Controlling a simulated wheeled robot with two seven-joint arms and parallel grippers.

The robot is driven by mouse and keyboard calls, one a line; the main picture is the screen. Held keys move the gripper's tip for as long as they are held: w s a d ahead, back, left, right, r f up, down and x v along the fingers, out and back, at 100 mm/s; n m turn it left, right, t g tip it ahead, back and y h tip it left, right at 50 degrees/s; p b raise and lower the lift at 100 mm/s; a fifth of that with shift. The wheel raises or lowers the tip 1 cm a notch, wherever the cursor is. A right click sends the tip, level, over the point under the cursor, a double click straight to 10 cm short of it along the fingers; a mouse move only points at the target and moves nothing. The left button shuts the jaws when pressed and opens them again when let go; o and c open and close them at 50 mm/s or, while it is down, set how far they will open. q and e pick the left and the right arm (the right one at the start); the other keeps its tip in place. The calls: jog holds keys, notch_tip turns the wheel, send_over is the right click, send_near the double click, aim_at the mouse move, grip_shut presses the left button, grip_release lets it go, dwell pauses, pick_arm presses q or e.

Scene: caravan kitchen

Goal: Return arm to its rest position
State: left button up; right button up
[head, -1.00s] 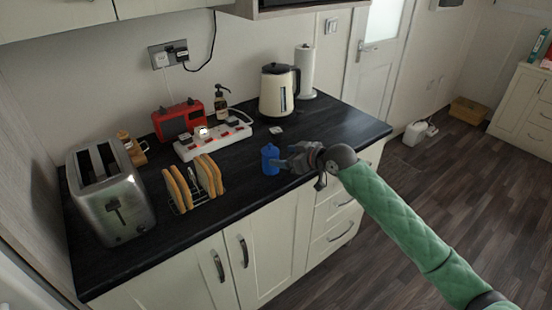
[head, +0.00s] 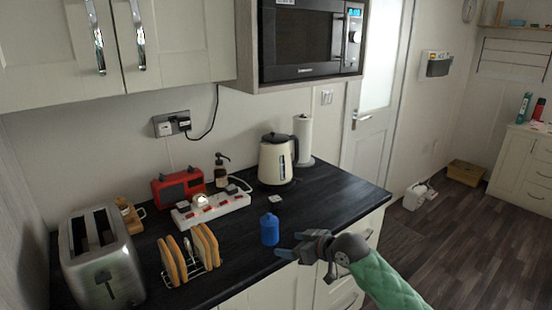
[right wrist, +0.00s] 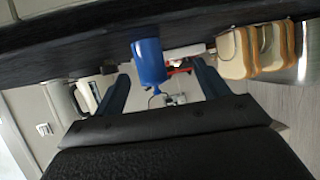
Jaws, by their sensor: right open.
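My right gripper (head: 292,246) is in front of the worktop's front edge in the head view. It is open and empty, with a small gap between its fingers and the blue bottle. The blue bottle (head: 269,229) stands upright on the black worktop, left of my right gripper. In the right wrist view the picture is upside down, and the blue bottle (right wrist: 149,62) shows between the two spread fingers, beyond them. My right forearm has a green quilted cover. My left gripper is in neither view.
On the black worktop (head: 330,200) stand a toaster (head: 101,262), a toast rack with bread (head: 190,255), a red radio (head: 179,187), a white power strip (head: 211,209), a kettle (head: 277,160) and a paper roll (head: 303,139). A microwave (head: 310,42) hangs above.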

jog(key=s+d+f+m+h, duration=0.1)
jog(key=s+f+m+h, duration=0.1)
jog(key=s+f, duration=0.75)
jog(key=s+d+f+m+g+h, duration=0.2)
jog(key=s+d+f, duration=0.25)
jog(key=s, duration=0.55)
jog(key=s+d+f+m+g+h, duration=0.1)
jog(key=s+d+f+m+h, duration=0.25)
jog(key=s, duration=0.65)
jog(key=s+d+f+g+h, duration=0.2)
jog(key=s+d+f, duration=0.3)
jog(key=s, duration=0.6)
jog(key=a+f+g, duration=0.1)
jog(key=a+f, duration=0.1)
jog(key=f, duration=0.9)
jog(key=s+a+f+g, duration=0.1)
jog(key=a+f, duration=0.1)
jog(key=f, duration=1)
jog(key=shift+s+a+y, duration=0.25)
jog(key=shift+a+y, duration=0.1)
